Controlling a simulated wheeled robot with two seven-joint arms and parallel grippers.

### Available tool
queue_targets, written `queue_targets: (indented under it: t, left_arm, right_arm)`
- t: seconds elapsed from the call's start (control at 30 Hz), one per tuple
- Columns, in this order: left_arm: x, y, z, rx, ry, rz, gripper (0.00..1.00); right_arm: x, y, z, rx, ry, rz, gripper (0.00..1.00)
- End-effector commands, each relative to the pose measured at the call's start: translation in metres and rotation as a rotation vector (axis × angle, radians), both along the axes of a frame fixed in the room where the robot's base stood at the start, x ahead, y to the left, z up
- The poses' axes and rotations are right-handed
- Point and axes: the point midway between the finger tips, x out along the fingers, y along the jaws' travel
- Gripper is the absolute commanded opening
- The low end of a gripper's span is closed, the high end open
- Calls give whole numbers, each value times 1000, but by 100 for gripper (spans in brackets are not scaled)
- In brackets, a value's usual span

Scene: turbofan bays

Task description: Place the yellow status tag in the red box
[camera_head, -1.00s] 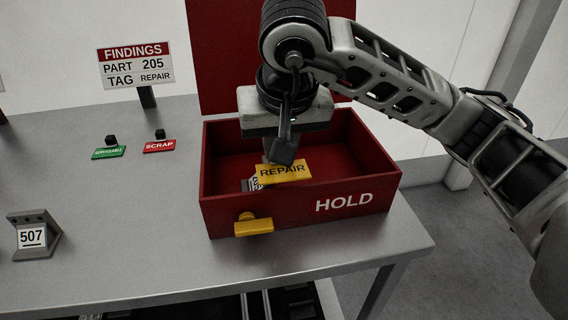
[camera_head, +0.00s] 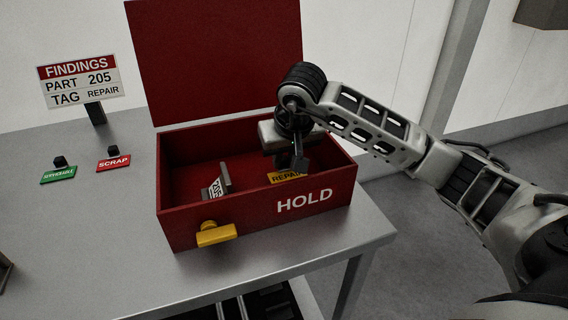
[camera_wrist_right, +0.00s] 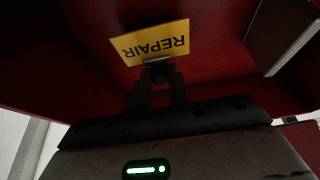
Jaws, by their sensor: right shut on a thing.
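The yellow status tag (camera_head: 287,177), marked REPAIR, is inside the red box (camera_head: 185,222), behind its front wall marked HOLD, which hides the tag's lower part. My right gripper (camera_head: 297,163) reaches down into the right part of the box and is shut on the tag. The right wrist view shows the tag (camera_wrist_right: 150,43) at the fingertips (camera_wrist_right: 158,68), over the red floor. I cannot tell whether the tag touches the floor. The box's lid stands open at the back. My left gripper is not in view.
A grey stand with a number label (camera_head: 219,187) sits in the box, left of my gripper. A yellow latch (camera_head: 215,234) is on the front wall. Green (camera_head: 59,174) and red SCRAP (camera_head: 113,163) tags lie on the table at left, before the FINDINGS sign (camera_head: 78,80).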

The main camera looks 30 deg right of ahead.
Motion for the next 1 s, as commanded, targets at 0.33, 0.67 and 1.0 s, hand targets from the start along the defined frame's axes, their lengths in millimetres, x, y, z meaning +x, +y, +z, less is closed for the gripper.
queue_targets:
  t: [0.33, 0.67, 1.0]
  left_arm:
    - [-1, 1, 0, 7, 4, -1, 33]
    - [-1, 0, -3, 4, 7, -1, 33]
    - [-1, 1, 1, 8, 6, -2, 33]
  right_arm:
    - [0, 2, -21, 1, 1, 3, 0]
    - [-1, 2, -23, 2, 2, 3, 41]
    - [-1, 2, -16, 2, -1, 3, 41]
